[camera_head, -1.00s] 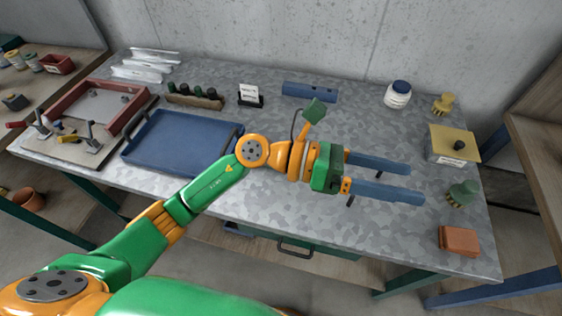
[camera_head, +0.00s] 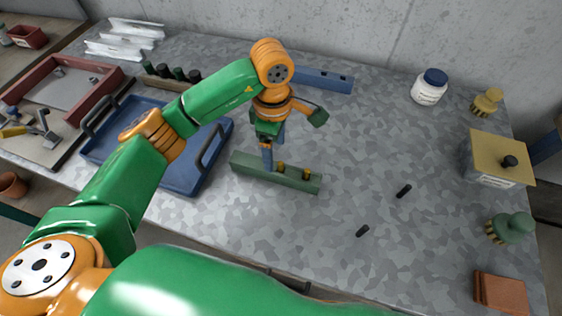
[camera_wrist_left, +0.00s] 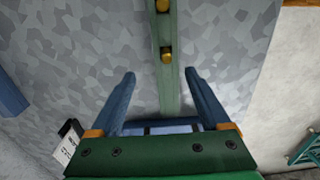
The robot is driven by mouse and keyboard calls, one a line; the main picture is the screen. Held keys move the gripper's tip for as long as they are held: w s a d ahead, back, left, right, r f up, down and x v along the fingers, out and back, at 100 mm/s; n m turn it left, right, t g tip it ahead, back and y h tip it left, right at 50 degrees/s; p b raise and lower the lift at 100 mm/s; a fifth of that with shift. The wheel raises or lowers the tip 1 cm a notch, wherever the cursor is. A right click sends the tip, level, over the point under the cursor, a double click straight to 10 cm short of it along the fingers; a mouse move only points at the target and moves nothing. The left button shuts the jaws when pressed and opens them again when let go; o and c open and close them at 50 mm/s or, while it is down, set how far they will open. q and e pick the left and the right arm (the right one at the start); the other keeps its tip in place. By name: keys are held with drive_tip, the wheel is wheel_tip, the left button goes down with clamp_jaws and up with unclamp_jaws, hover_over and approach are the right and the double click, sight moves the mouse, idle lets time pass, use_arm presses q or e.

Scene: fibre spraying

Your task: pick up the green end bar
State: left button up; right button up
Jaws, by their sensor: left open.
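The green end bar (camera_head: 250,165) lies on the grey table in the head view, with two brass knobs on its top. My left gripper (camera_head: 268,163) points down over the bar, left of the knobs. In the left wrist view, the bar (camera_wrist_left: 168,85) runs lengthwise between the two blue fingers of the open gripper (camera_wrist_left: 158,73), with gaps on both sides. The near part of the bar is hidden by the gripper body. I cannot tell whether the fingertips touch the table. My right gripper is not in view.
A blue tray (camera_head: 178,182) lies just left of the bar. A blue bar (camera_head: 323,80) lies behind my wrist. Two small black pegs (camera_head: 404,191) lie to the right. A white jar (camera_head: 429,87), yellow-topped box (camera_head: 497,160) and brushes stand far right. The table's front edge is near the bar.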

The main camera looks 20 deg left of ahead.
sight(275, 172)
use_arm(q)
drive_tip(key=shift+s+f, duration=0.15)
drive_tip(key=shift+f, duration=0.3)
drive_tip(key=f+p, duration=0.1)
drive_tip(key=s+f+p, duration=0.1)
drive_tip(key=shift+f+p, duration=0.25)
drive_tip(key=shift+p, duration=0.1)
wheel_tip(275, 172, down, 4)
drive_tip(key=shift+w+r+p, duration=0.1)
drive_tip(key=shift+r+p, duration=0.15)
drive_tip(key=shift+p, duration=0.1)
drive_tip(key=shift+f, duration=0.3)
clamp_jaws()
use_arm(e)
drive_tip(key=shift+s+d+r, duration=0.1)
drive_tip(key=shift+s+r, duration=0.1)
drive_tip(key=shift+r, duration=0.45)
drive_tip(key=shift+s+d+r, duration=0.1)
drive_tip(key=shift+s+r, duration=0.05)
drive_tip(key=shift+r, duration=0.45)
